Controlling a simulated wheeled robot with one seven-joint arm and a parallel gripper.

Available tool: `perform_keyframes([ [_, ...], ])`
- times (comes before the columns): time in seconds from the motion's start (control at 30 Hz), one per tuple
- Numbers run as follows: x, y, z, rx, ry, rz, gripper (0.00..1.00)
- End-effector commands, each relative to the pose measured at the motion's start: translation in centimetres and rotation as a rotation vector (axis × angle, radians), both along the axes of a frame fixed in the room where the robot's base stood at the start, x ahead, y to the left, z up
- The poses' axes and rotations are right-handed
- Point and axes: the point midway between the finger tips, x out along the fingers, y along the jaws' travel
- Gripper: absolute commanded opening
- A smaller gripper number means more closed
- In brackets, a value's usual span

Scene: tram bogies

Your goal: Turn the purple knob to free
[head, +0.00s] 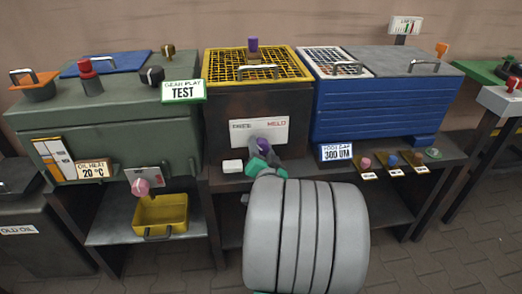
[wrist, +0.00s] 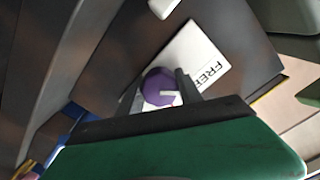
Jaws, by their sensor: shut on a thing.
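The purple knob (head: 264,145) sits on a white plate (head: 245,130) on the front of the dark, yellow-topped unit. The plate reads FREE at its left and a red HELD at its right. My gripper (head: 262,152) is shut on the knob and hides part of it. In the wrist view the knob (wrist: 158,84) lies between the two dark fingers of my gripper (wrist: 163,92). A pale pointer mark shows on the knob; I cannot tell which word it points to. The FREE end of the plate (wrist: 198,55) shows beside the knob; HELD is hidden there.
A small white block (head: 232,166) lies on the ledge left of my gripper. A blue ribbed box (head: 380,105) stands to the right, a green cabinet (head: 110,130) to the left. A yellow bin (head: 160,214) sits on the lower shelf.

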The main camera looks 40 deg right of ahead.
Motion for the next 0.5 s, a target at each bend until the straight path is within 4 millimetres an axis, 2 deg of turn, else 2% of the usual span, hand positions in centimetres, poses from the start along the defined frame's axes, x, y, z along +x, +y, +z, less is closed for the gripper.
perform_keyframes([
  [0.47,0.01,0.03,-0.01,-0.014,0.011,0.001,0.02],
  [0.5,0.01,0.03,-0.01,-0.014,0.011,0.001,0.44],
])
